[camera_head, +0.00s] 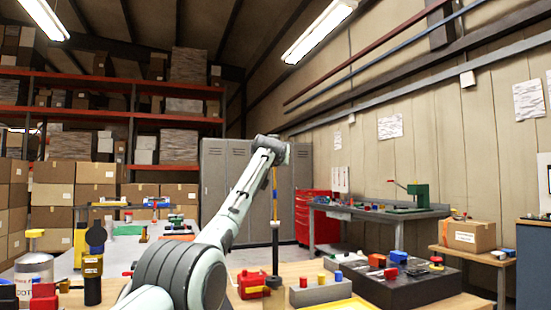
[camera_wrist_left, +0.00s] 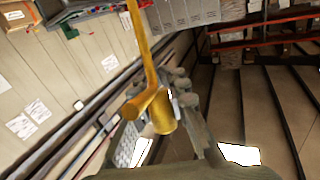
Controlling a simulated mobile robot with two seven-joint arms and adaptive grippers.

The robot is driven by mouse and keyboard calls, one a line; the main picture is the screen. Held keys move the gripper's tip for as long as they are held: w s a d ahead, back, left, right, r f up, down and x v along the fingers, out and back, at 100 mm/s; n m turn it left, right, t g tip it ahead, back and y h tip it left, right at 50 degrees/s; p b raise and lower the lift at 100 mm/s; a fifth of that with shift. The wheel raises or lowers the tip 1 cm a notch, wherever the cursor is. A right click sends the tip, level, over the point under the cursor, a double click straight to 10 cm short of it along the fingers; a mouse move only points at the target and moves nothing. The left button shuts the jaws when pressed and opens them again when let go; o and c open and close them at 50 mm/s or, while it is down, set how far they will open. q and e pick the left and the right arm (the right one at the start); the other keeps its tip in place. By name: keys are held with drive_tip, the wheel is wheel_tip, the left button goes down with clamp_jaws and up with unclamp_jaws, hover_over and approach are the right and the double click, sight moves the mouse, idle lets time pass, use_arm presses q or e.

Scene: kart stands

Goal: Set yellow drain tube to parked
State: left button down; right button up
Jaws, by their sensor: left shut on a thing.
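The yellow drain tube (camera_wrist_left: 143,50) runs up out of the left wrist view from a thicker yellow end (camera_wrist_left: 160,112) between my fingers. My left gripper (camera_wrist_left: 172,100) is shut on that end. In the head view my left arm reaches up and away, with the gripper (camera_head: 276,158) at its far end, partly hidden by the wrist. The yellow tube (camera_head: 275,180) hangs nearly upright below it, above a dark post (camera_head: 275,250). Whether the tube's lower end touches the post is too small to tell. My right gripper is not in view.
A red block (camera_head: 250,285) and a grey block with coloured pegs (camera_head: 320,291) are on the near bench. A dark box with coloured parts (camera_head: 400,290) stands to their right. A black and yellow upright device (camera_head: 93,265) is at the left. Grey lockers (camera_head: 222,180) stand behind.

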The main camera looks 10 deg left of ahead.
use_arm(q)
drive_tip(key=shift+w+a+f, duration=0.1)
drive_tip(key=shift+w+f, duration=0.05)
drive_tip(key=shift+f, duration=0.55)
drive_tip(key=c, duration=1.9)
unclamp_jaws()
drive_tip(key=shift+c, duration=0.2)
drive_tip(key=o, duration=0.5)
drive_tip(key=shift+w+f, duration=0.1)
drive_tip(key=shift+w, duration=0.2)
drive_tip(key=shift+s+r, duration=0.2)
drive_tip(key=shift+r, duration=0.15)
drive_tip(key=shift+s, duration=0.1)
drive_tip(key=shift+s, duration=0.25)
drive_tip(key=s+d, duration=0.2)
drive_tip(key=s, duration=0.9)
drive_tip(key=shift+s+d+r, duration=0.1)
